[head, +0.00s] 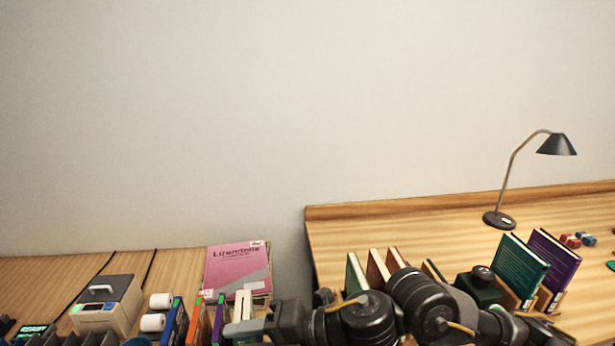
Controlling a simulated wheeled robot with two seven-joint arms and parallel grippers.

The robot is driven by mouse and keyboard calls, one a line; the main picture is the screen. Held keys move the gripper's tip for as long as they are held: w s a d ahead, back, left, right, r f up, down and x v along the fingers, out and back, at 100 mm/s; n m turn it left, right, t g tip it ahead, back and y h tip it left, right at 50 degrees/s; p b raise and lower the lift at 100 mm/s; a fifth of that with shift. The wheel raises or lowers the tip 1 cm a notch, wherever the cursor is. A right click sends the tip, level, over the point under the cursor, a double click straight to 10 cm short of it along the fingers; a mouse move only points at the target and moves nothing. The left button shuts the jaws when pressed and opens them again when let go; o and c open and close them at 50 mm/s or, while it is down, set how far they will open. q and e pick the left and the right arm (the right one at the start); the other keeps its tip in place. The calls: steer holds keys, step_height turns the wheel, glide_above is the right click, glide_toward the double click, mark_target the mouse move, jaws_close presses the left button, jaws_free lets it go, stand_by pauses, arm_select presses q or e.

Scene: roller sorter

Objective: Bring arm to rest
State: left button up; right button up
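My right arm crosses the bottom of the head view from the right, its dark joints in front of the desk. My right gripper (243,329) points left at the lower edge, in front of a row of upright books. One light grey finger shows from the side; the gap between the fingers is hidden, so I cannot tell whether it is open or shut. My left arm and gripper are not in view.
A pink book (236,270) stands behind upright books near my gripper. Left are a label printer (107,304) and white rolls (160,301). A black lamp (499,219), green book (519,268) and purple book (553,262) stand right. The desk's back (400,225) is clear.

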steer(key=w+d+f+m+t+h, duration=0.2)
steer(key=d+f+m+t+h, duration=0.3)
steer(key=d+m, duration=0.45)
steer(key=w+d+f+m+t+h, duration=0.25)
steer(key=d+f+m+t, duration=0.35)
steer(key=m, duration=0.7)
steer(key=s+d+f+m+g+h, duration=0.7)
steer(key=s+d+f+m+g, duration=0.3)
steer(key=s+d+f, duration=0.95)
step_height(320, 180, down, 24)
steer(key=s+a+r, duration=0.1)
steer(key=s+a, duration=0.1)
steer(key=s+d+f, duration=0.1)
steer(key=s+f, duration=0.7)
steer(key=s+d+f+g, duration=0.1)
steer(key=s+d+f, duration=0.1)
steer(key=s+f, duration=0.6)
steer(key=shift+s+d+f, duration=0.15)
steer(key=shift+d+f, duration=0.1)
steer(key=shift+f, duration=0.2)
